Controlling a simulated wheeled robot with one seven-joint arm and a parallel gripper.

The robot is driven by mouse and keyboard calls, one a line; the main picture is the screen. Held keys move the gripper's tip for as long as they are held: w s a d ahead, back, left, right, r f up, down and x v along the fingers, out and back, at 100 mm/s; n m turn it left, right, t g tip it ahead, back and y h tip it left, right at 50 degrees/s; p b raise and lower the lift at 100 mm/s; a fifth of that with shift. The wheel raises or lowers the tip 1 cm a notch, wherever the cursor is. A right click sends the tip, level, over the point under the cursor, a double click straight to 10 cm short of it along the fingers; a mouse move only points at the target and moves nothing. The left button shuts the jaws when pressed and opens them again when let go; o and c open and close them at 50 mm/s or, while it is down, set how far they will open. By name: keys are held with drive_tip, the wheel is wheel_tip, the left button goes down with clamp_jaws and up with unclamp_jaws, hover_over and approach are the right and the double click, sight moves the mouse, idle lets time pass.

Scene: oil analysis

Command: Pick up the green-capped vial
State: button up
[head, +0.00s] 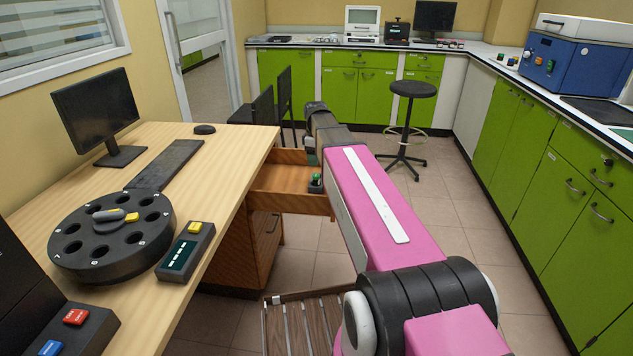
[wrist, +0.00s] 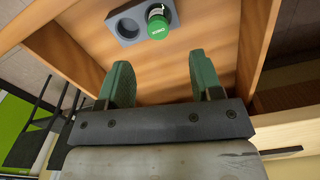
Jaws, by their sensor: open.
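The green-capped vial (head: 316,180) stands in an open wooden drawer (head: 280,201) of the desk. In the wrist view the vial (wrist: 158,22) sits in one hole of a small grey two-hole holder (wrist: 125,28); the other hole is empty. My gripper (wrist: 160,72) is open, with its two green fingers apart and nothing between them. The vial is beyond the fingertips, roughly in line with the gap. In the head view my arm hides most of the gripper and part of the drawer.
The drawer's wooden side wall (wrist: 258,45) rises to the right of the fingers in the wrist view. The desk (head: 215,170) holds a round black carousel (head: 112,268), a keyboard (head: 167,163) and a monitor (head: 98,112). A black stool (head: 413,90) and chairs stand beyond.

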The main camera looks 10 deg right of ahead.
sight(316, 175)
drive_tip(key=shift+w+d+f, duration=0.1)
drive_tip(key=shift+f, duration=4.9)
drive_tip(key=c, duration=1)
